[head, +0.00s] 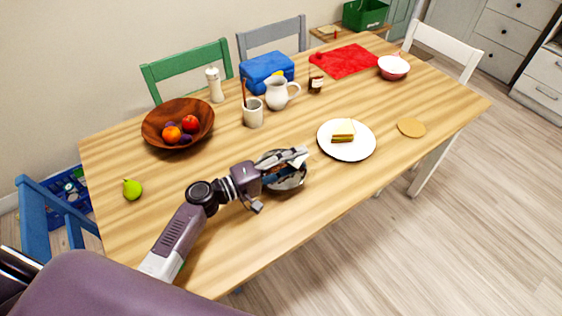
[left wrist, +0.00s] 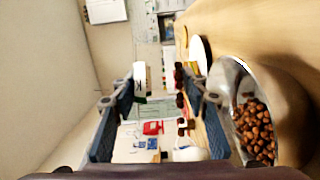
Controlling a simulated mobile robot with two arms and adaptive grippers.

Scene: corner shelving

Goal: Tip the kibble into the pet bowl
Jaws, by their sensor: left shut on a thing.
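My left gripper (head: 297,158) is over a shiny metal bowl (head: 286,184) near the table's front edge. In the left wrist view the bowl (left wrist: 228,74) is at the right, beside one finger, with brown kibble (left wrist: 253,130) inside it. The two dark fingers of my left gripper (left wrist: 160,92) show there with a gap between them. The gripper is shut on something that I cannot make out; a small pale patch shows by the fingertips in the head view. The gripper hides part of the bowl. My right gripper is not in view.
A white plate (head: 346,153) with a sandwich (head: 343,131) is right of the bowl. A mug (head: 253,113), a pitcher (head: 277,95) and a fruit bowl (head: 150,128) stand behind. A green pear (head: 132,189) lies left.

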